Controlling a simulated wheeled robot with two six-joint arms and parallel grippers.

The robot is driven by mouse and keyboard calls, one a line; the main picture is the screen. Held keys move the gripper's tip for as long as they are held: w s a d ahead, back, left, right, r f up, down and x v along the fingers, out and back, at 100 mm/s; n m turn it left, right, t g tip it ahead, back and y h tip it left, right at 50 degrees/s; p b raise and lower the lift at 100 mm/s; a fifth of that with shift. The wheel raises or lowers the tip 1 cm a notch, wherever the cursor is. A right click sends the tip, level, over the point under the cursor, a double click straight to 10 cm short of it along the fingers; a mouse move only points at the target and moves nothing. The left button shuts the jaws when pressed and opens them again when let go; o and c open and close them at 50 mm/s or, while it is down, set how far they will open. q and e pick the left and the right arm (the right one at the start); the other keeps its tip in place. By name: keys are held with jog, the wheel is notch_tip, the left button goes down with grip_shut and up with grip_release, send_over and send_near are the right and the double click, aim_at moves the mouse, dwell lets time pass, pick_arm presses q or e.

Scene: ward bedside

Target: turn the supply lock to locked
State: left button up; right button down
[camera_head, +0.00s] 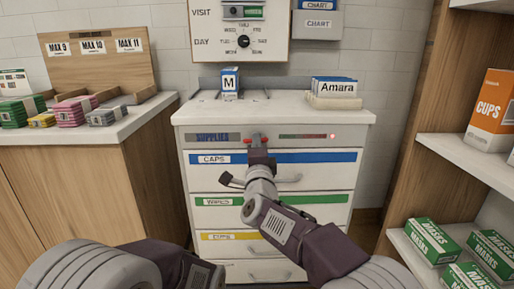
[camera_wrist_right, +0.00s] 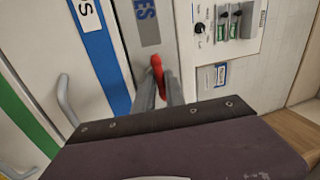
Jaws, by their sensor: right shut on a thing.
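The supply lock is a small red knob (camera_head: 248,140) on the grey top panel of the supply cabinet (camera_head: 362,133), right of the SUPPLIES label (camera_head: 213,137). In the wrist view the red knob (camera_wrist_right: 157,68) shows between the two grey fingers. My right gripper (camera_head: 258,145) is shut on it, and the fingers hide part of the knob. A red light (camera_head: 332,136) shows at the right end of the panel. My left gripper is not in view; only parts of my left arm show at the lower left.
Below the panel are CAPS (camera_head: 318,156), WIPES (camera_head: 316,199) and CUPS (camera_head: 212,237) drawers, all closed. A box marked M (camera_head: 230,83) and an Amara card holder (camera_head: 334,93) stand on top. A counter with packs (camera_head: 145,118) is left; shelves (camera_head: 465,152) stand right.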

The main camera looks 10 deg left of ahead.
jog(key=shift+m, duration=0.5)
jog(key=c, duration=1.4)
grip_release()
jog(key=v, duration=0.9)
jog(key=shift+p, duration=0.3)
jog(key=shift+s, duration=0.1)
